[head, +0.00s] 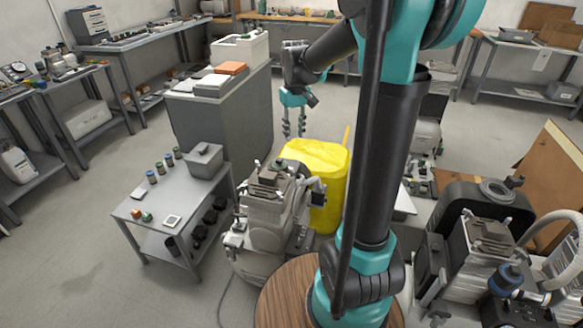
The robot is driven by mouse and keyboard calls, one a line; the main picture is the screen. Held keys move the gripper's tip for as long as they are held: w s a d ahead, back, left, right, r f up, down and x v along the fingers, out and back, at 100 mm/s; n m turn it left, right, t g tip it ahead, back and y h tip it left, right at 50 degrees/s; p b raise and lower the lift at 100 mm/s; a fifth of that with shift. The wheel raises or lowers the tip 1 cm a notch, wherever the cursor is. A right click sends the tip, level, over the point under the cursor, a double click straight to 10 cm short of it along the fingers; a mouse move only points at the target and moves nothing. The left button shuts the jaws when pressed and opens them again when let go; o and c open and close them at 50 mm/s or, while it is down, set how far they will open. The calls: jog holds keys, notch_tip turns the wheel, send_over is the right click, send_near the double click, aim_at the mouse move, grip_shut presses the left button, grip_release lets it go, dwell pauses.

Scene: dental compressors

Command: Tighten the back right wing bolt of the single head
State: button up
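A grey compressor (268,218) with one upright head stands on the floor near the picture's middle, beside my column; it looks like the single head. Its head top (272,180) faces up, but the wing bolts are too small to make out. My gripper (294,134) hangs pointing down, above and beyond the compressor, clear of it. Its two fingers are apart with nothing visible between them. My arm hides part of the area to the right.
A yellow bag-lined bin (320,160) stands right behind the compressor. A low metal cart (160,200) with jars is to its left. A grey cabinet (215,115) stands behind. Another compressor (480,245) is at the right. Open floor lies at the left front.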

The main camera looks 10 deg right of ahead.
aim_at(291, 169)
jog(key=f, duration=0.5)
jog(key=w+f, duration=0.1)
jog(key=f, duration=0.5)
jog(key=w+f, duration=0.1)
jog(key=f, duration=0.4)
jog(key=shift+a+f, duration=0.2)
jog(key=shift+a, duration=0.05)
jog(key=shift+c, duration=0.3)
grip_shut()
